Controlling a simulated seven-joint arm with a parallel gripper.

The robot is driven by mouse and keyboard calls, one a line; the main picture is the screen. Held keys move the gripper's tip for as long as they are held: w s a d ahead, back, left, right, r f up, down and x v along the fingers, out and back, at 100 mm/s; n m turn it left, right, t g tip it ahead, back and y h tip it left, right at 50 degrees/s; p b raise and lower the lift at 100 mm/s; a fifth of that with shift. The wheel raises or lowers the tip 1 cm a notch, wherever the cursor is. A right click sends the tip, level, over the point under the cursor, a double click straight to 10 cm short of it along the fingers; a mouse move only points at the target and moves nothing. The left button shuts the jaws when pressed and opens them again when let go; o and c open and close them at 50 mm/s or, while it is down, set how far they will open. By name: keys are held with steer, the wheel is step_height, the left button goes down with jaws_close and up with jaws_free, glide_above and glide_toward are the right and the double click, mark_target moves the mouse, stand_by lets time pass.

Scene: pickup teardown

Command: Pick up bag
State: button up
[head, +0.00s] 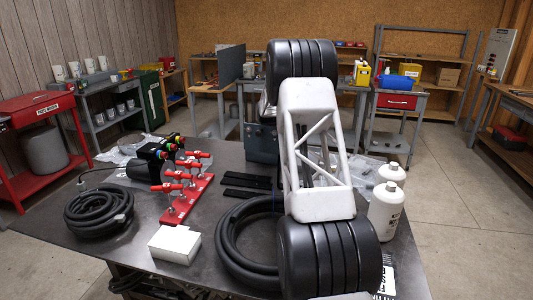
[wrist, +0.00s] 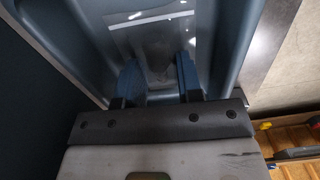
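In the wrist view, my gripper (wrist: 159,75) has its two blue fingers spread apart. A clear, thin plastic bag (wrist: 158,40) with a pale upper edge lies beyond and between the fingertips, inside a blue-grey bin (wrist: 90,30). I cannot tell whether the fingers touch the bag. In the head view, my arm hides the gripper. A dark blue-grey part, perhaps the bin (head: 262,144), shows left of the arm. Crumpled clear plastic (head: 366,170) lies right of the arm, and more clear plastic (head: 116,154) lies at the table's back left.
The dark table (head: 140,222) holds a coiled black hose (head: 98,212), a red rack of clamps (head: 187,199), a white box (head: 174,244), a large black hose ring (head: 228,262) and white bottles (head: 386,210). The bin's walls stand around the fingers.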

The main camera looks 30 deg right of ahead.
steer(key=c, duration=0.3)
steer(key=shift+r, duration=0.1)
steer(key=shift+w+d+r, duration=0.15)
steer(key=shift+r, duration=0.45)
step_height(320, 180, up, 6)
steer(key=shift+f, duration=0.2)
steer(key=w+d, duration=1.2)
steer(key=d, duration=0.3)
steer(key=shift+w, duration=0.3)
stand_by(0.4)
